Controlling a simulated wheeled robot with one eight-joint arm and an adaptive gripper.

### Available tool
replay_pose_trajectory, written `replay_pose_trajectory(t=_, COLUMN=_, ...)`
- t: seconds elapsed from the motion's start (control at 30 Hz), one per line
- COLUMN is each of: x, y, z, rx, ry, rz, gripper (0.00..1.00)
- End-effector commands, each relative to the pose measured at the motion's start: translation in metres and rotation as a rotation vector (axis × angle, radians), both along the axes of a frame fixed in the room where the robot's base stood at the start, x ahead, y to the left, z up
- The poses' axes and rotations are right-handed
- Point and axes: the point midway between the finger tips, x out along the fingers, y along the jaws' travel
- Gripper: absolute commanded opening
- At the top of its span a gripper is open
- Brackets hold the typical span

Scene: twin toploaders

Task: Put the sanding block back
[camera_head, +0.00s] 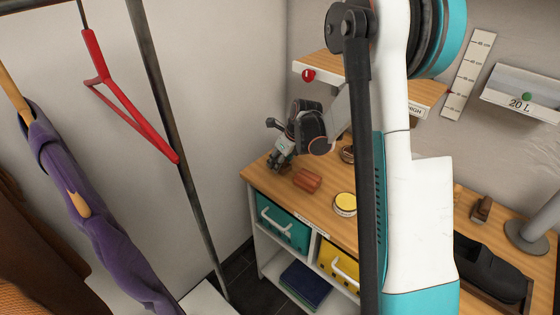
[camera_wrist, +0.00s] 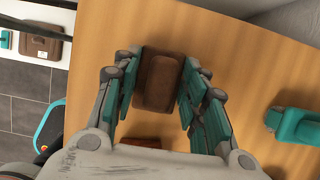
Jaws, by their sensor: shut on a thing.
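A dark brown rectangular block, taken as the sanding block (camera_wrist: 158,80), sits between the teal-padded fingers of my gripper (camera_wrist: 159,76) in the wrist view. My gripper is shut on it, with a finger on each side. In the head view my gripper (camera_head: 281,162) is low over the back left corner of the wooden worktop (camera_head: 330,203). The held block cannot be made out there. Whether it touches the worktop is unclear. A reddish-brown block (camera_head: 307,180) lies on the worktop just right of my gripper; part of a similar one shows in the wrist view (camera_wrist: 140,142).
A yellow-topped round tin (camera_head: 345,204) stands to the right. Teal (camera_head: 283,225) and yellow (camera_head: 338,266) drawers are below the worktop. A wall shelf (camera_head: 330,68) hangs above. My arm hides the middle. A teal object (camera_wrist: 295,125) lies at right in the wrist view.

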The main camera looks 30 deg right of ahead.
Motion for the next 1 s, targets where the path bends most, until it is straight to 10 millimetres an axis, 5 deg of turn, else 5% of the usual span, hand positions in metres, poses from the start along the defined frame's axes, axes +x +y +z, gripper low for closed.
replay_pose_trajectory(t=0.07, x=0.0, y=0.0, z=-0.004, rx=0.0, ry=0.0, rz=0.0, gripper=0.17)
replay_pose_trajectory(t=0.1, x=0.0, y=0.0, z=-0.003, rx=0.0, ry=0.0, rz=0.0, gripper=0.46)
replay_pose_trajectory(t=0.17, x=0.0, y=0.0, z=-0.002, rx=0.0, ry=0.0, rz=0.0, gripper=0.6)
replay_pose_trajectory(t=0.6, x=0.0, y=0.0, z=0.003, rx=0.0, ry=0.0, rz=0.0, gripper=0.6)
replay_pose_trajectory(t=1.0, x=-0.027, y=-0.011, z=0.073, rx=0.0, ry=0.0, rz=-0.001, gripper=0.6)
